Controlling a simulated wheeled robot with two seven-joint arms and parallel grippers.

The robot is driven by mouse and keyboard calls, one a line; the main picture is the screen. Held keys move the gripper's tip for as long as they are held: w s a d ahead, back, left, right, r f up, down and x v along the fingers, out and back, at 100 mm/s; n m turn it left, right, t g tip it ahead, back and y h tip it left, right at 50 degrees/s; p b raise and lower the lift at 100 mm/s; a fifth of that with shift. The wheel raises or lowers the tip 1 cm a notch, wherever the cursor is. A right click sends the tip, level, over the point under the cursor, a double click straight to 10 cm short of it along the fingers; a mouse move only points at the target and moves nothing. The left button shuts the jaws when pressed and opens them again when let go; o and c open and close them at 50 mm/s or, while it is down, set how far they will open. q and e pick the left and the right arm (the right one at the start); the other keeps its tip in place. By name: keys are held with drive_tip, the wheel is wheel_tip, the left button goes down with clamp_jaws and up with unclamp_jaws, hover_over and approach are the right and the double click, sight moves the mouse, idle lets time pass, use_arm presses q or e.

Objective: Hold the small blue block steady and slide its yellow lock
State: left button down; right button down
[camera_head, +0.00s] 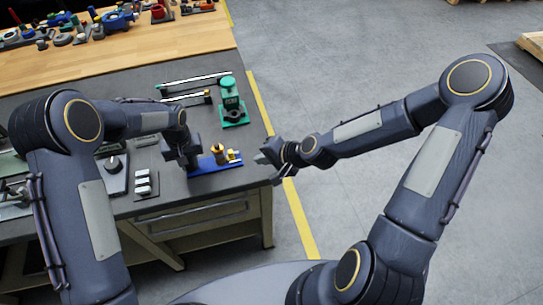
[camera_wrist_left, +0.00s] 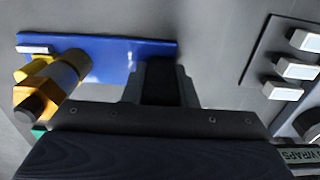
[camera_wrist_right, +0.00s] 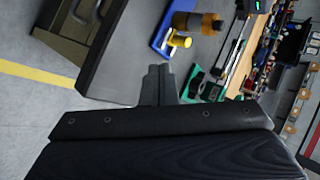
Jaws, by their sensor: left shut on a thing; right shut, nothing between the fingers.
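The small blue block (camera_head: 213,165) is a flat blue plate near the right edge of the grey bench. It carries a yellow lock (camera_head: 232,156) and a brass-coloured cylinder (camera_head: 217,149). In the left wrist view the blue block (camera_wrist_left: 125,52) has the yellow lock (camera_wrist_left: 40,68) at its left end. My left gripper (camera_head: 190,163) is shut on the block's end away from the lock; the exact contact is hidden.
A green valve device (camera_head: 231,103) stands behind the block. Long bars (camera_head: 190,82) lie behind it. A dark plate with white blocks (camera_head: 143,184) sits left of the block. The bench's right edge is close; open floor lies beyond.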

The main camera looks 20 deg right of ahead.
use_arm(q)
drive_tip(key=shift+s+f, duration=0.25)
drive_tip(key=shift+f, duration=0.05)
use_arm(e)
drive_tip(key=shift+v, duration=2.1)
use_arm(q)
drive_tip(key=c, duration=1.1)
unclamp_jaws()
drive_tip(key=shift+w, duration=0.1)
drive_tip(key=shift+r, duration=0.1)
